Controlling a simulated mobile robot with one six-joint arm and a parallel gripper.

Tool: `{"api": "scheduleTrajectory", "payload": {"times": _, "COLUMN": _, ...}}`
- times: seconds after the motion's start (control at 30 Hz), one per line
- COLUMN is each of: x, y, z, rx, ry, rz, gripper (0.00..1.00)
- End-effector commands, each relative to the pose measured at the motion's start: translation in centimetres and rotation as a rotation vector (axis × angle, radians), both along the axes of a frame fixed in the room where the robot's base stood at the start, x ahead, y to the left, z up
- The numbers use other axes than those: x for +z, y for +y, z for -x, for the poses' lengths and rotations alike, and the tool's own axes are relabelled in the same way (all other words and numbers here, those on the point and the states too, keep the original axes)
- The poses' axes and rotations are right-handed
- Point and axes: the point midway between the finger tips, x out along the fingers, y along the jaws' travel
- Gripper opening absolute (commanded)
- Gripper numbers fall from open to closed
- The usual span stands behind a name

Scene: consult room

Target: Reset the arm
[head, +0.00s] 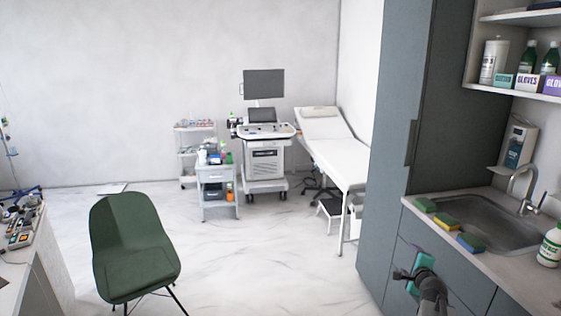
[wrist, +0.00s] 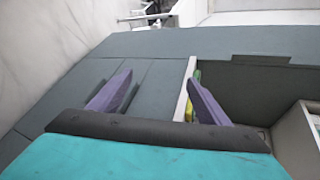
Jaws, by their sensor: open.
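My gripper (head: 416,274) is at the lower right of the head view, in front of the grey-blue cabinet doors below the sink counter. Its teal body shows beside my dark arm. In the wrist view my gripper (wrist: 160,77) has its two purple fingers spread wide apart, with nothing between them. The cabinet front (wrist: 150,70) lies beyond the fingers. A small green and yellow patch shows behind the right finger, partly hidden.
Several sponges (head: 447,221) lie along the front edge of the counter (head: 497,275), beside the sink (head: 475,222). A white bottle (head: 550,246) stands at the right. A green chair (head: 134,248) stands left. The middle floor is clear.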

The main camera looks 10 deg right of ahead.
Motion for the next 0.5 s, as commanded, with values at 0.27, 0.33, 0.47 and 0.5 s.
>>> {"api": "scheduleTrajectory", "payload": {"times": 0.27, "x": -6.5, "y": 12.7, "z": -1.2, "rx": 0.364, "ry": 0.258, "rz": 0.199, "gripper": 0.70}}
{"api": "scheduleTrajectory", "payload": {"times": 0.33, "x": -8.2, "y": 15.7, "z": -0.9, "rx": 0.463, "ry": 0.321, "rz": 0.255, "gripper": 0.70}}
{"api": "scheduleTrajectory", "payload": {"times": 0.47, "x": -11.4, "y": 21.3, "z": 0.4, "rx": 0.654, "ry": 0.441, "rz": 0.362, "gripper": 0.70}}
{"api": "scheduleTrajectory", "payload": {"times": 0.5, "x": -12.4, "y": 23.0, "z": 1.0, "rx": 0.716, "ry": 0.478, "rz": 0.396, "gripper": 0.70}}
